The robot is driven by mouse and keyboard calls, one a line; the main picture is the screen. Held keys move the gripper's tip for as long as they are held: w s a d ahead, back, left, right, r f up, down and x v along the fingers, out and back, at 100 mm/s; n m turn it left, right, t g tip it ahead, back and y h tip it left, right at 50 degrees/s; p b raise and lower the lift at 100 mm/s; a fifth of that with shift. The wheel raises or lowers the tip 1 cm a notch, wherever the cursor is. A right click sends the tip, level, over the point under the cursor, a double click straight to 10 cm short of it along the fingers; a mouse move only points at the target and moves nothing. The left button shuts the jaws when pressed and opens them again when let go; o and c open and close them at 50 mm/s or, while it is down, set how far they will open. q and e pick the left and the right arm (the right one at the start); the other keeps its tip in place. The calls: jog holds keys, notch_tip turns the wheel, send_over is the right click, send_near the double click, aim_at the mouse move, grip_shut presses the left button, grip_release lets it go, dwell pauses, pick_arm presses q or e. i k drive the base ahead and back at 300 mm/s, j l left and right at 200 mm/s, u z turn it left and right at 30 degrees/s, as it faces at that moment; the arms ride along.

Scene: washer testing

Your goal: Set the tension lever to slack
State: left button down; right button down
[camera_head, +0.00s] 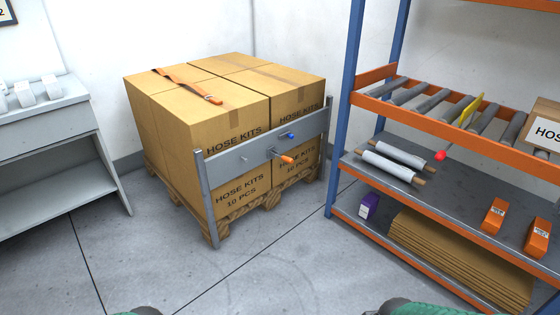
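A grey metal crossbar (235,156) on two posts stands in front of a pallet of cartons. On the bar, a small lever with an orange grip (287,160) points to the right and slightly down from a dark pivot. A small blue knob (291,135) sits above it. No label shows which is the tension lever, and I cannot read a slack mark. An orange strap (190,86) lies on top of the cartons. Only teal and dark parts of my arms show at the bottom edge; neither gripper is in view.
Cartons (235,112) stand on a wooden pallet (243,210). A grey bench (60,150) stands left. Floor in front is clear.

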aim_at(289, 160)
jog(key=i+l+u, duration=0.35)
jog(key=i+l, duration=0.15)
jog(key=i, duration=0.15)
jog(key=i+l+u, duration=0.35)
jog(key=i+l, duration=0.2)
jog(key=l, duration=0.1)
